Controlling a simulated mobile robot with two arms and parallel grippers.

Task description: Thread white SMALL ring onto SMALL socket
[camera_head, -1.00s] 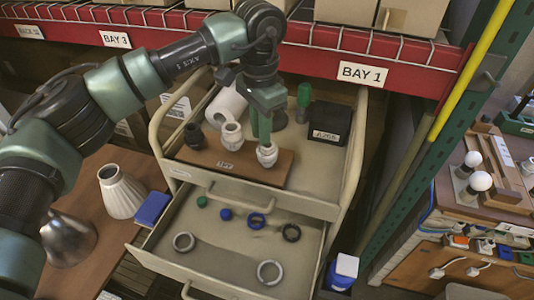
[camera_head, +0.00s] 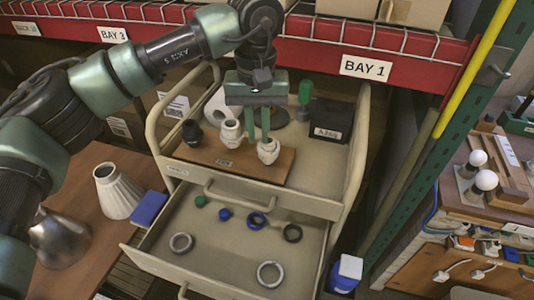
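A wooden board (camera_head: 215,163) with a label lies on top of the cart. It carries a black socket (camera_head: 192,133), a white socket (camera_head: 231,132) and a second white socket (camera_head: 268,151) at its right end. My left gripper (camera_head: 258,134) points down with its two green fingers apart; the right finger is just above or behind the right white socket. I see nothing between the fingers. In the open drawer lie a whitish ring (camera_head: 181,243) at left and another (camera_head: 269,274) at front right. I cannot tell whether the right socket bears a ring. My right gripper is out of view.
A black box (camera_head: 331,120) and a white roll (camera_head: 219,105) stand behind the board. A ribbed white shade (camera_head: 118,191) stands left.

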